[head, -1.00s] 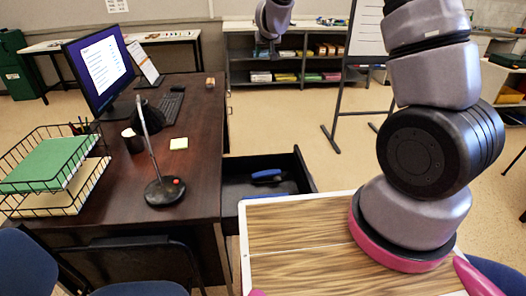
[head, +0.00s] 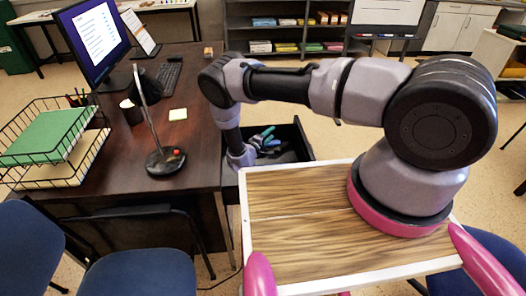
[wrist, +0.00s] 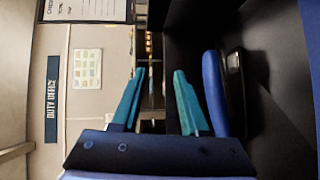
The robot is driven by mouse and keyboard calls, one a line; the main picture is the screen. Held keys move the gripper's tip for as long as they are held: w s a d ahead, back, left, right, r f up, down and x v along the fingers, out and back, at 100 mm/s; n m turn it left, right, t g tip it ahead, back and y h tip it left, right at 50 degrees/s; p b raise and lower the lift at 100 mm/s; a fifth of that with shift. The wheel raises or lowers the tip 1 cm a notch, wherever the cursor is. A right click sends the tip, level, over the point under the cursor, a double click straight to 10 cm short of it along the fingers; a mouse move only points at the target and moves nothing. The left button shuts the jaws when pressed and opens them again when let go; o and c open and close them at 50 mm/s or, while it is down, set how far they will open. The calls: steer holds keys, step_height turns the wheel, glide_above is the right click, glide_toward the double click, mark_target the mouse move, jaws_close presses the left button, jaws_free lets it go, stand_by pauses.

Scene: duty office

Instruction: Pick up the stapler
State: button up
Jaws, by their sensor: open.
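The stapler (wrist: 212,95), blue with a black part, stands in the dark open drawer (wrist: 284,125) in the wrist view. It lies just right of my gripper's right finger, outside the gap between the fingers. My gripper (wrist: 158,92) has two teal fingers held apart, with nothing between them. In the head view my gripper (head: 264,138) is down at the open drawer (head: 304,140) beside the desk. There the stapler is largely hidden by my gripper and arm, and I cannot tell its outline.
The desk (head: 195,135) left of the drawer holds a monitor (head: 95,45), a lamp (head: 165,162), a black cup (head: 131,112) and a wire tray (head: 95,150). My wood-patterned top is bare in front of the drawer. Blue chairs (head: 140,272) stand at the lower left.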

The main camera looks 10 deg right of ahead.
glide_toward(278, 142)
steer(key=w, duration=0.1)
steer(key=w+d+f, duration=0.2)
steer(key=shift+w, duration=0.2)
steer(key=shift+w+d+f, duration=0.1)
steer(key=shift+w, duration=0.1)
steer(key=x, duration=0.7)
jaws_close()
